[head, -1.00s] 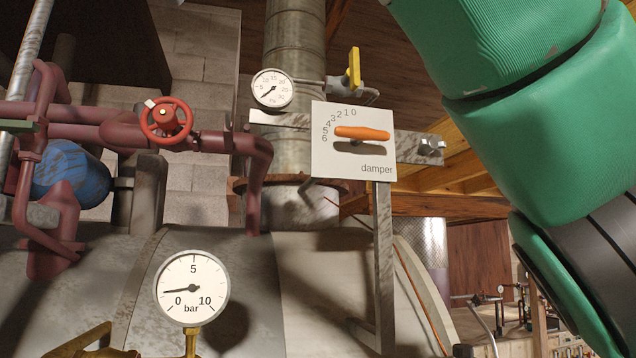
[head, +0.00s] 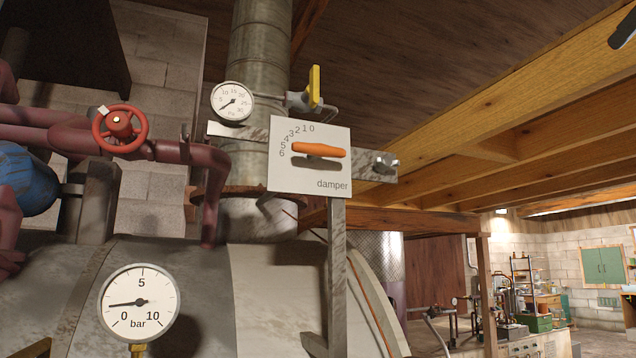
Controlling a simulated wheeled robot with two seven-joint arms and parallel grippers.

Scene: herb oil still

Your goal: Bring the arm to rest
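A small dark piece (head: 624,28) shows at the top right corner in the head view. It looks like the tip of my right gripper, but too little shows to tell whether it is open or shut. It is well apart from the damper plate and touches nothing that I can see. The rest of my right arm is out of view. My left gripper is not in view.
The white damper plate (head: 282,177) carries an orange handle (head: 320,151) with its left end near 5. A red handwheel (head: 141,133), yellow valve lever (head: 314,88), upper gauge (head: 232,101) and bar gauge (head: 139,303) surround it. Right of the plate is open room.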

